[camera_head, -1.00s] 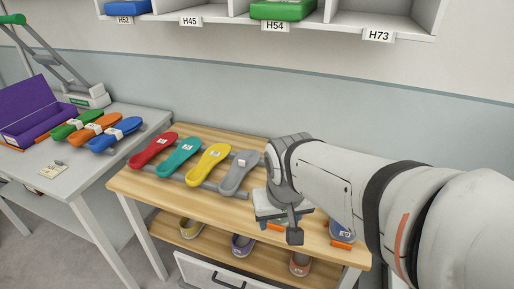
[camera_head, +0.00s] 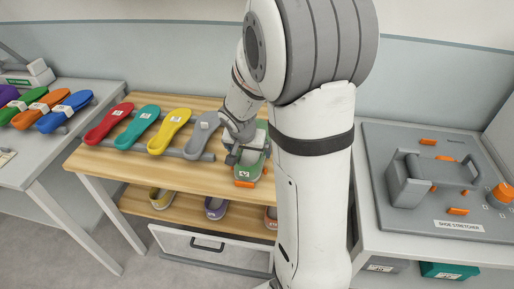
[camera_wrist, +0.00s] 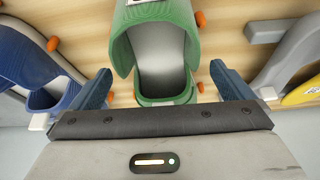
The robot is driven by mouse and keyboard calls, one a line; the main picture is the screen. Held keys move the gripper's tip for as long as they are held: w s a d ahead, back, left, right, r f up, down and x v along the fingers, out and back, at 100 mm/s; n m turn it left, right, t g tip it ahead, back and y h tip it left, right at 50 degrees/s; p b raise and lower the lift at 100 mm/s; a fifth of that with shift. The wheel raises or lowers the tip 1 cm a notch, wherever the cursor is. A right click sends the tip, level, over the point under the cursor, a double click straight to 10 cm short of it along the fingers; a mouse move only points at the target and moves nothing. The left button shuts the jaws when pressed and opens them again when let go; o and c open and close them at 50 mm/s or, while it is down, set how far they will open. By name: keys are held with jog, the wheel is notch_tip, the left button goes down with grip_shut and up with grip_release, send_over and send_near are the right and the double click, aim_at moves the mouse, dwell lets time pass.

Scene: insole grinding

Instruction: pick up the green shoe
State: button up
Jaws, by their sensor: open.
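The green shoe (camera_head: 252,160) stands on the wooden table, partly hidden by my arm in the head view. In the wrist view the green shoe (camera_wrist: 165,50) lies straight ahead, with its grey inside and open heel end facing me. My gripper (camera_wrist: 168,88) is open, with one blue finger on each side of the heel end. The fingers look apart from the shoe, though the depth between them is hard to judge. In the head view my gripper (camera_head: 238,150) is at the shoe, its fingers partly hidden.
Red (camera_head: 109,124), teal (camera_head: 138,127), yellow (camera_head: 169,131) and grey (camera_head: 203,135) insoles lie left on the table. A blue shoe (camera_wrist: 45,75) is close at left in the wrist view. A shoe stretcher (camera_head: 455,190) stands at right.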

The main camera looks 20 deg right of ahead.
aim_at(252, 159)
jog(key=x, duration=0.4)
jog(key=shift+d+f, duration=0.1)
jog(key=shift+f, duration=0.1)
jog(key=c, duration=1.2)
jog(key=shift+c, duration=0.4)
jog(key=shift+r, duration=0.2)
